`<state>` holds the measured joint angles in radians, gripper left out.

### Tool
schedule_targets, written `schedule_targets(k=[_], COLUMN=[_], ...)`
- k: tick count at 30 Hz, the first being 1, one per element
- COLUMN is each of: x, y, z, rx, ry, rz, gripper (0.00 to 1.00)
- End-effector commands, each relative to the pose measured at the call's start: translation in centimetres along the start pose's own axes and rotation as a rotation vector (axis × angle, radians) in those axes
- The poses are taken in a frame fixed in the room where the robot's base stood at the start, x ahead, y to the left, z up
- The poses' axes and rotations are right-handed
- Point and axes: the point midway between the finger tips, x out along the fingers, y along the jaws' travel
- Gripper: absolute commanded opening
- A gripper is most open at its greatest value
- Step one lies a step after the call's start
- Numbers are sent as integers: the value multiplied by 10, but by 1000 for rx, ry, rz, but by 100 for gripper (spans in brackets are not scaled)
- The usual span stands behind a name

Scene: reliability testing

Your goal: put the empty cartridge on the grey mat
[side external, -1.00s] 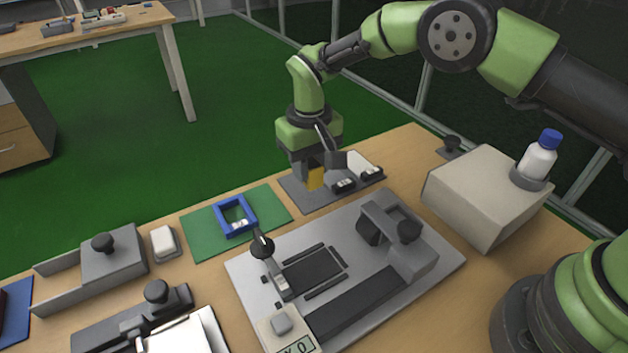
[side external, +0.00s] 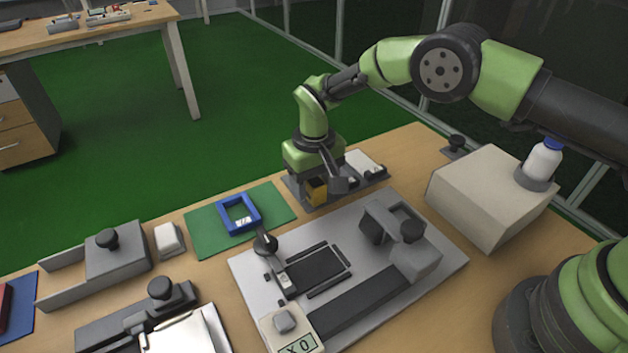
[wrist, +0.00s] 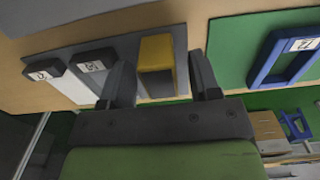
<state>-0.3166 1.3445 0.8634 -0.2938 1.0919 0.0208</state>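The empty cartridge (wrist: 157,55), a yellow and grey block, is on the grey mat (side external: 296,187), towards the mat's left end in the side view. Its yellow part also shows under my gripper in the side view (side external: 316,192). My gripper (wrist: 163,80) is low over the mat, with one finger on each side of the cartridge. The wrist view shows a gap between the cartridge and each finger, so the gripper is open. My gripper partly hides the cartridge and the mat in the side view.
A blue frame (side external: 239,214) lies on a green mat (side external: 205,232) to the left. A grey fixture plate (side external: 365,292) with raised clamps is in front. A beige block (side external: 480,200) with a bottle stands at right.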

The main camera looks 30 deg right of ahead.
Motion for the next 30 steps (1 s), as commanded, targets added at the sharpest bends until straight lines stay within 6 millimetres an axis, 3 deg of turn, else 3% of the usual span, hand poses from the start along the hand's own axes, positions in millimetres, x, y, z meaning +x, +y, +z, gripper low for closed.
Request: schedule_targets(k=[8,21,30], x=[-13,-103,-124], y=[0,0,0], z=[-1,-1,0], rx=[1,0,0], ry=[2,4,0], rz=[-1,0,1], gripper=[57,57,57])
